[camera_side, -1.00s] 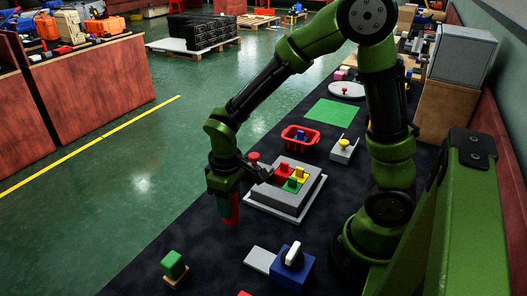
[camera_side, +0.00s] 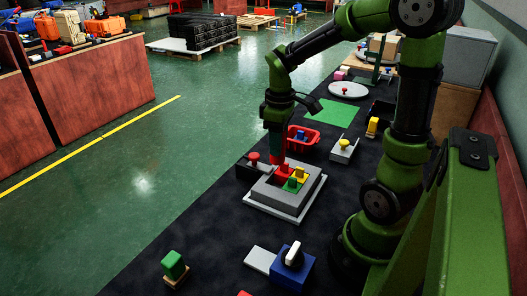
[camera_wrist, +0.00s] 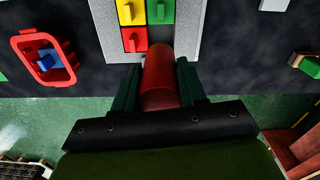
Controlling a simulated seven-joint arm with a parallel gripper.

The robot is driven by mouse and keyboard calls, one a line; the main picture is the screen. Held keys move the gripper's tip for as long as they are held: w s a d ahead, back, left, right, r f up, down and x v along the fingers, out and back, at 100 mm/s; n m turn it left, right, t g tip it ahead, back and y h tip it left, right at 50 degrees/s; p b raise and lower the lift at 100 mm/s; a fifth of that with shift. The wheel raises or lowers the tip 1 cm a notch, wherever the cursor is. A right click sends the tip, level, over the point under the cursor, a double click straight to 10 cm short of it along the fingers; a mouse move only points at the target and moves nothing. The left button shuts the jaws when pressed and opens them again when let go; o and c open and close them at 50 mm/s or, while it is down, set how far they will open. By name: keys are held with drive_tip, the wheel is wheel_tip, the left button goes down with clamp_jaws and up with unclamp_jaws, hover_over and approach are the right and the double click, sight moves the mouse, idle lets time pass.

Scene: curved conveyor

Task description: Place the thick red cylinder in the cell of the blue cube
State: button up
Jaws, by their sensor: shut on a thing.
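The thick red cylinder (camera_side: 277,157) hangs upright in my gripper (camera_side: 277,147), just above the far-left edge of the grey block (camera_side: 263,190) in the side view. It also shows between the fingers in the wrist view (camera_wrist: 160,75). My gripper is shut on it. The block's top holds coloured pieces: a yellow one (camera_wrist: 131,12), a green one (camera_wrist: 160,11) and a red one (camera_wrist: 134,39). The fourth cell lies behind the cylinder in the wrist view, and I cannot make out a blue cube there. I cannot tell whether the cylinder touches the block.
A red basket (camera_side: 316,145) with a blue piece stands behind the block. A dark box with a red knob (camera_side: 253,157) stands close left. A grey holder with a yellow knob (camera_side: 344,146) is to the right.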

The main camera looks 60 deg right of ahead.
drive_tip(key=shift+f+n, duration=0.15)
drive_tip(key=shift+n, duration=0.25)
wheel_tip(320, 180, down, 10)
drive_tip(key=shift+a+r, duration=0.1)
drive_tip(key=shift+f, duration=0.25)
drive_tip(key=o, duration=0.8)
wheel_tip(320, 180, up, 12)
drive_tip(key=shift+r, duration=0.1)
drive_tip(key=s+a+r+m+t+y, duration=0.1)
drive_tip(key=s+a+r+m+t, duration=0.1)
drive_tip(key=a, duration=0.5)
drive_tip(key=s+a+r+m+t+y, duration=0.1)
drive_tip(key=s+a+r+m+t, duration=0.1)
drive_tip(key=a+r+m+t, duration=0.2)
wheel_tip(320, 180, up, 2)
drive_tip(key=a+t, duration=0.1)
drive_tip(key=a, duration=0.2)
drive_tip(key=shift+s+m, duration=0.3)
drive_tip(key=shift+s, duration=0.05)
